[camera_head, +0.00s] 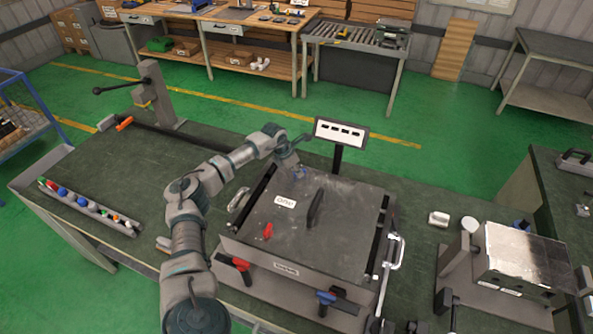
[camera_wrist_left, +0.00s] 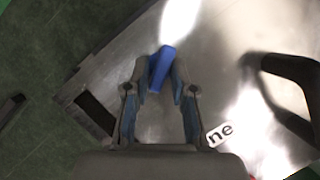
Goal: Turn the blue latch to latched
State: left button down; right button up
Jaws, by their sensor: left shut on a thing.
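The blue latch (camera_head: 299,172) is a small blue lever near the far edge of the grey box lid (camera_head: 345,215). In the left wrist view the blue latch (camera_wrist_left: 161,64) stands between my fingertips, tilted a little to the right at its top. My left gripper (camera_head: 295,163) reaches over the far side of the lid. In the wrist view my left gripper (camera_wrist_left: 160,88) is shut on the blue latch, with a finger on each side. The latch's base is partly hidden by the fingers.
A red latch (camera_head: 267,231) and a black handle (camera_head: 315,208) stand on the lid. Red-handled (camera_head: 240,265) and blue-handled (camera_head: 335,299) clamps are on the box front. A small display (camera_head: 341,132) stands behind the box. The green workbench top (camera_head: 110,170) is mostly clear at left.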

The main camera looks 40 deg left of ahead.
pick_arm(q)
jog(key=shift+w+a+r, duration=0.1)
jog(key=shift+w+r, duration=0.05)
jog(key=shift+r, duration=0.05)
pick_arm(e)
jog(key=shift+d, duration=0.1)
pick_arm(q)
jog(key=c, duration=1.2)
grip_release()
jog(key=shift+o, duration=0.2)
jog(key=shift+w+a+f, duration=0.1)
jog(key=shift+w+f, duration=0.1)
jog(key=shift+f, duration=0.1)
jog(key=v, duration=1.1)
jog(key=shift+s+a+r, duration=0.15)
jog(key=shift+s+r, duration=0.05)
jog(key=shift+r, duration=0.1)
